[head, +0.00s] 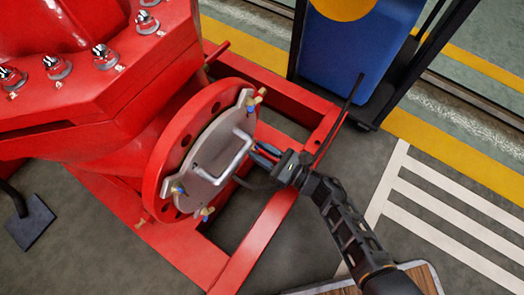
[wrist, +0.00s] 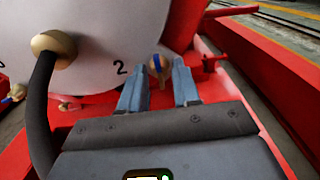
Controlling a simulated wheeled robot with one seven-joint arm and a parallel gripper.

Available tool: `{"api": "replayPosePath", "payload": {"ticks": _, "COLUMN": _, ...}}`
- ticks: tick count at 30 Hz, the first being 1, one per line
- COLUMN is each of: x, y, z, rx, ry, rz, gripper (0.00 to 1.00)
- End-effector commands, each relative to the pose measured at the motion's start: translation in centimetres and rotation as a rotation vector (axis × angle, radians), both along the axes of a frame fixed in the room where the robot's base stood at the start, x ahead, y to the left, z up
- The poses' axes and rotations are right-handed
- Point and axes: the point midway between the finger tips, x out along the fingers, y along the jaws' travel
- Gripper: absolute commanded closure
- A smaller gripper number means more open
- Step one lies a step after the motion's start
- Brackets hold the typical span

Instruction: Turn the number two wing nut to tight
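The number two wing nut (wrist: 157,66) shows in the wrist view just right of the black figure 2 on the pale round plate (wrist: 95,50). It is tan with a blue mark. My gripper (wrist: 161,80) is open, with one blue-grey finger on each side of the nut at the fingertips. I cannot tell whether the fingers touch it. In the head view my gripper (head: 266,153) is at the right edge of the grey plate (head: 208,155) on the red flange, and it hides the nut there.
Other wing nuts sit at the plate's top (head: 257,98), lower left (head: 177,191) and bottom (head: 206,212). A bent handle (head: 238,150) stands out from the plate; its dark bar (wrist: 38,100) is left of my gripper. Red frame rails (head: 262,235) lie below.

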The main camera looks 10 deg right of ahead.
Motion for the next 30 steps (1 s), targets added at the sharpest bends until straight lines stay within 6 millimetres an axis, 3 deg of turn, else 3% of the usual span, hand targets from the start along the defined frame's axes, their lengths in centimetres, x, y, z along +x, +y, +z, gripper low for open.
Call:
{"api": "replayPosePath", "payload": {"ticks": 2, "x": -0.01, "y": -0.01, "z": 0.00, "rx": 0.000, "ry": 0.000, "rz": 0.000, "gripper": 0.69}}
{"api": "replayPosePath", "payload": {"ticks": 12, "x": -0.04, "y": -0.04, "z": 0.00, "rx": 0.000, "ry": 0.000, "rz": 0.000, "gripper": 1.00}}
{"api": "replayPosePath", "payload": {"ticks": 30, "x": -0.13, "y": -0.03, "z": -0.11, "rx": 0.130, "ry": 0.131, "rz": 0.001, "gripper": 1.00}}
